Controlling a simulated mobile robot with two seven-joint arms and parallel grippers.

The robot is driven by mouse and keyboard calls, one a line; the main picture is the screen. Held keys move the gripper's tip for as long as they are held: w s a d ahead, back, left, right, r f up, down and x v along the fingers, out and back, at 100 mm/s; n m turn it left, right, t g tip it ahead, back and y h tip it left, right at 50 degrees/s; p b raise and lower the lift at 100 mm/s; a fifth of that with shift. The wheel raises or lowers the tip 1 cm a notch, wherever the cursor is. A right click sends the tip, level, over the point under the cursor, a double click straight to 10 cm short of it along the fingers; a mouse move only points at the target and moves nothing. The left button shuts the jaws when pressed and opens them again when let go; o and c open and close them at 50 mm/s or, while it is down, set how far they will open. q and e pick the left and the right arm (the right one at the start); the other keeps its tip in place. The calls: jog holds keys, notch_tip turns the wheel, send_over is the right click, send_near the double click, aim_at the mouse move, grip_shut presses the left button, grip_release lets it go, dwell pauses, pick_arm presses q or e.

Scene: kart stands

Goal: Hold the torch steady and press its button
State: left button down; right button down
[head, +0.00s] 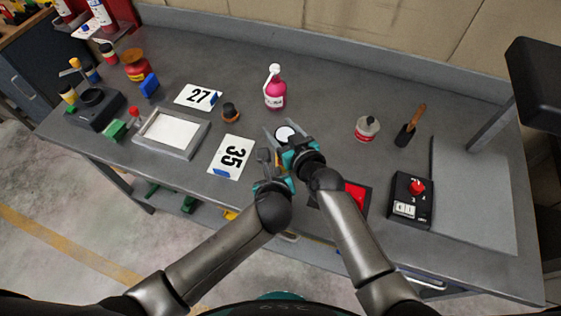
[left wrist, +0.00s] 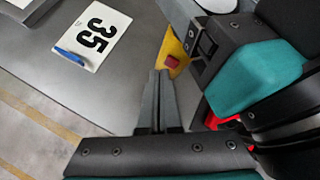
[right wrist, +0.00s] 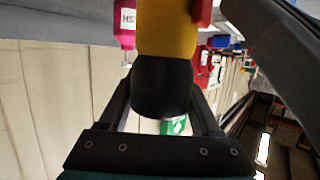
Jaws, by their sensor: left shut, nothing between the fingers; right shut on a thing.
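The torch is in my right gripper (head: 282,139). Its white round lens (head: 285,132) faces up in the head view. The right wrist view shows its yellow body (right wrist: 167,30) and black end (right wrist: 163,88) between the fingers (right wrist: 162,105). The torch's red button (left wrist: 171,61) shows on the yellow side in the left wrist view, and its edge shows in the right wrist view (right wrist: 203,12). My left gripper (left wrist: 160,76) is shut and empty, its tips just beside the button. I cannot tell whether they touch it. In the head view, my left gripper (head: 265,160) is below the right.
Number cards 35 (head: 231,157) and 27 (head: 198,96) lie on the grey bench (head: 330,85). A pink bottle (head: 275,92) stands behind my grippers. A red pad (head: 355,196) and a black box with a red knob (head: 411,200) are to the right.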

pick_arm(q)
jog(key=shift+w+d, duration=0.1)
jog(key=shift+w, duration=0.25)
jog(key=shift+w, duration=0.75)
dwell(0.6)
jog(key=shift+s, duration=0.1)
jog(key=shift+s+a, duration=0.6)
jog(key=shift+a, duration=0.25)
jog(key=shift+s+a, duration=0.2)
jog(key=shift+s, duration=0.8)
jog(key=shift+s+a, duration=0.2)
jog(key=shift+s, duration=0.85)
jog(key=shift+s+a, duration=0.2)
jog(key=shift+s, duration=0.8)
